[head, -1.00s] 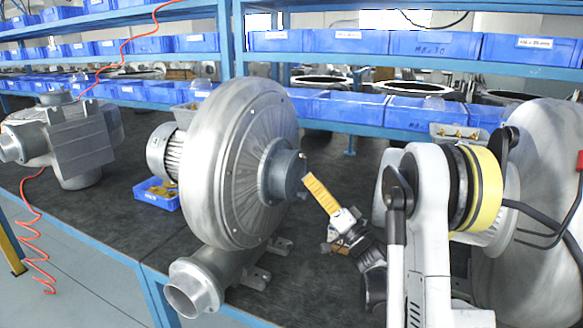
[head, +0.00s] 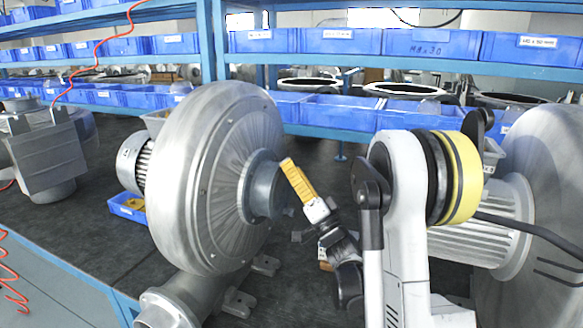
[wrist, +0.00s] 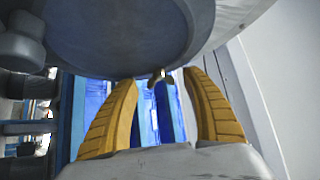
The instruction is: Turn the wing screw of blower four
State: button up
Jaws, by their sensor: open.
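A large grey blower (head: 215,170) stands on the bench with its round hub (head: 270,190) facing right. I cannot read a number on it. My gripper (head: 287,163) has yellow fingers, and its tips are at the upper right of the hub in the head view. In the wrist view my gripper (wrist: 159,79) is open, with a finger on each side. A small brass-coloured wing screw (wrist: 158,75) shows between the fingertips, just under the hub's rim (wrist: 110,65). The fingers look apart from it. The screw is not visible in the head view.
Another large blower (head: 545,200) stands at the right, behind my arm. A grey machine (head: 45,155) is at the left. A small blue bin (head: 128,207) with yellow parts sits behind the blower. Shelves with blue bins (head: 345,40) line the back. Dark bench top (head: 70,225) is clear at left.

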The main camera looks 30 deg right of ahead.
jog(key=c, duration=1.2)
jog(key=shift+a, duration=0.1)
